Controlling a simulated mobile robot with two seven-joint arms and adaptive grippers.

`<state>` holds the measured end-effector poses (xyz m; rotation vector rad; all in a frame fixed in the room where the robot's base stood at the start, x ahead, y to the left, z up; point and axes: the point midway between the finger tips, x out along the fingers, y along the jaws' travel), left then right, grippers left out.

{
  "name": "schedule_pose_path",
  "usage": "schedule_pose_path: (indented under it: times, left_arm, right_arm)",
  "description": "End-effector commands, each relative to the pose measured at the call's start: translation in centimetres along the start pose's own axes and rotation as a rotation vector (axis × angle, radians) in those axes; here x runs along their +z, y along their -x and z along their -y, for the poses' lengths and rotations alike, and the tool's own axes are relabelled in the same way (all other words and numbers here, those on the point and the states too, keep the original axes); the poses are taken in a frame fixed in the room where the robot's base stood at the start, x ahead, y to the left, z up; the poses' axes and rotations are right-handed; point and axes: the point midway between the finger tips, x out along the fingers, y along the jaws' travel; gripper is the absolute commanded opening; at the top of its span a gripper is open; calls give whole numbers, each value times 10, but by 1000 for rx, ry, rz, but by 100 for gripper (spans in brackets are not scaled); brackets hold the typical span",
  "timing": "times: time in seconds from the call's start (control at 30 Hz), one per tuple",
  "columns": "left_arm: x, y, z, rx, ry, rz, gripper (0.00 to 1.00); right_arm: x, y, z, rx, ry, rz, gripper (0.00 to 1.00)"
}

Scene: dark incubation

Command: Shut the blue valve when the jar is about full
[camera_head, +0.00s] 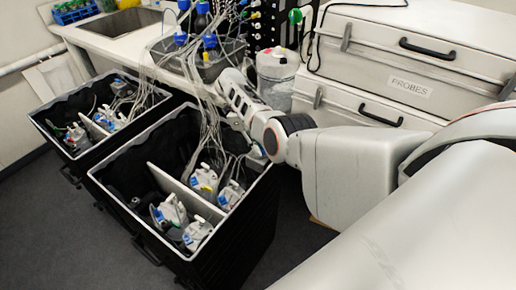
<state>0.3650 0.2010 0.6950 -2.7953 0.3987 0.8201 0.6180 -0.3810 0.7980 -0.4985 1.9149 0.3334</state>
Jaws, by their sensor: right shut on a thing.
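The jar (277,78) is a clear, upright vessel on the bench, left of the grey cases. It looks whitish and cloudy with a pale top; its fill level cannot be read. My right arm reaches in from the right, and my right gripper (226,88) is at the bench's front edge, left of the jar. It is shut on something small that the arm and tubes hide. Several blue caps or fittings (210,41) show on the bottles behind it; I cannot tell which blue part is the valve. My left gripper is out of view.
Two black bins (262,192) with bottles and devices stand below the bench. Thin tubes hang from the bench bottles into them. Grey cases (395,60), one marked PROBES, are stacked at the right. A sink (120,22) and a blue tube rack (75,11) are at the back left.

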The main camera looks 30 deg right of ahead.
Motion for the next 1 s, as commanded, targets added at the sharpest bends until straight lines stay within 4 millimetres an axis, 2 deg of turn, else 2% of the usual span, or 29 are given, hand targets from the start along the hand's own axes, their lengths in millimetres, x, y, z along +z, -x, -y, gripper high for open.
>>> schedule_pose_path:
  times: [0.27, 0.3, 0.33, 0.37, 0.83, 1.0]
  left_arm:
    - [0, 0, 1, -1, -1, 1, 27]
    - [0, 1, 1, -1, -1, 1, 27]
    - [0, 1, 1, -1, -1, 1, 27]
    - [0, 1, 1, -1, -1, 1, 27]
    - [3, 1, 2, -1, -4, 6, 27]
    - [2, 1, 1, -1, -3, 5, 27]
  right_arm:
    - [-1, 0, 1, -2, -2, -2, 0]
    - [-1, 0, 1, -2, -1, -2, 15]
    - [-1, 0, 1, -3, -1, -2, 23]
    - [-1, 0, 1, -3, -1, -2, 26]
    - [-2, 1, 4, -9, -2, -1, 26]
    - [-1, 14, 5, -11, -4, 2, 26]
